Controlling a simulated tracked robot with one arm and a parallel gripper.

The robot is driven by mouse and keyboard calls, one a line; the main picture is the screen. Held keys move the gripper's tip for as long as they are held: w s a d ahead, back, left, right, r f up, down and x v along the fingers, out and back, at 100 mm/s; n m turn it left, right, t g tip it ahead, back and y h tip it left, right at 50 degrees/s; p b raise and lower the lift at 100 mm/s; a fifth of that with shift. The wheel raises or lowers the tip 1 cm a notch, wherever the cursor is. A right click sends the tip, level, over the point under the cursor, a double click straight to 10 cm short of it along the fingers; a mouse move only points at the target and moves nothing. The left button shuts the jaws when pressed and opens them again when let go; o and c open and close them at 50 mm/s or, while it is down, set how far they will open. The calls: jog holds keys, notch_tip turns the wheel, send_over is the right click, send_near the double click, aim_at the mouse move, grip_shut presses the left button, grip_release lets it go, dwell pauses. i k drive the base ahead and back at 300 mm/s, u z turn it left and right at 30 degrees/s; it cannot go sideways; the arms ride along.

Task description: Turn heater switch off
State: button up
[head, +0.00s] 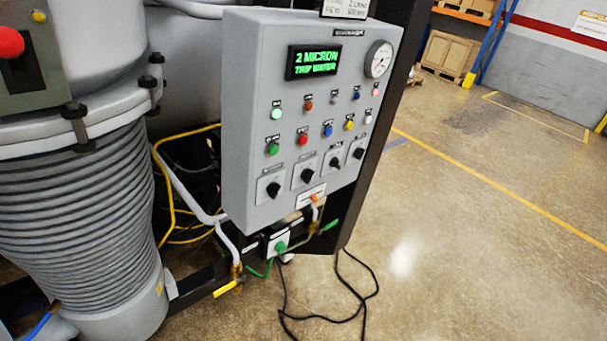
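A grey control panel (240,150) stands in the middle of the head view, tilted in the picture. Several black rotary switches sit in a row along its lower part: the leftmost (273,190), the second (308,176), the third (336,162) and the rightmost (359,153). Their labels are too small to read, so I cannot tell which is the heater switch. Rows of coloured buttons and lamps sit above them. A green display (314,62) reads "2 MICRON TRIP WATER". My gripper is not in view.
A ribbed grey vessel (75,210) stands left of the panel. Pipes and valves with a yellow handle (228,288) and a green handle (330,224) sit below it. A black cable (330,318) lies on the floor. The floor at right (480,240) is clear.

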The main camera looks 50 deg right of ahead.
aim_at(307, 175)
jog(key=u, duration=2)
jog(key=k, duration=1.2)
jog(key=z, duration=2)
jog(key=i, duration=0.6)
jog(key=z, duration=0.15)
